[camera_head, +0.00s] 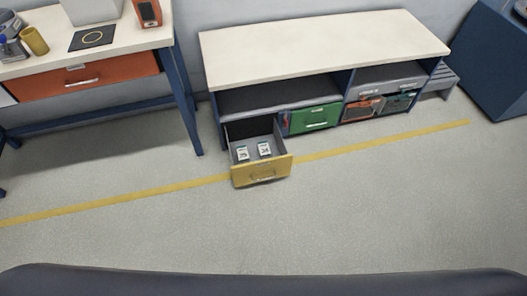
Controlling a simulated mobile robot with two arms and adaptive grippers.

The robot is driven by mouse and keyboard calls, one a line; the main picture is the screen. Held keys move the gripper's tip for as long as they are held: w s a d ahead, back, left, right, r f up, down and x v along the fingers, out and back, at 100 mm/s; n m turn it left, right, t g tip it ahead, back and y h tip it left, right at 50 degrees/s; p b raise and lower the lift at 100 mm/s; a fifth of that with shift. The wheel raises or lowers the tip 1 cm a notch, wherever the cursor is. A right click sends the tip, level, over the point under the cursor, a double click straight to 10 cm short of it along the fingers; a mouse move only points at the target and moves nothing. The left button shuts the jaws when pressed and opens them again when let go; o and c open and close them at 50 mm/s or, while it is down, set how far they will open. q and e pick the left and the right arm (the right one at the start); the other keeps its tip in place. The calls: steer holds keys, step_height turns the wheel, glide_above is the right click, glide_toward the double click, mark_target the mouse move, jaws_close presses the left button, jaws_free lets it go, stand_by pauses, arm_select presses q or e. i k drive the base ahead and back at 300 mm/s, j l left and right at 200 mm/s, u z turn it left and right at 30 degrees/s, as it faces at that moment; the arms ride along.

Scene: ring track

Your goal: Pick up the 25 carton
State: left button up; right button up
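Two small white cartons with dark markings lie in an open drawer with a yellow front (262,173), low at the left end of the cabinet. One carton (242,154) is on the left and the other carton (264,149) is on the right, a little apart. Their numbers are too small to read surely, so I cannot tell which is the 25 carton. Neither of my grippers is in view.
A workbench (75,45) with an orange drawer stands at left. A blue block (490,60) is at right. Open floor (300,225) lies before the drawer, crossed by a yellow line.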

mark_target(243, 156)
steer(key=i+j+z, duration=0.3)
steer(key=i+j, duration=0.25)
steer(key=i, duration=0.15)
steer(key=i+j+z, duration=0.35)
steer(key=i+j, duration=0.3)
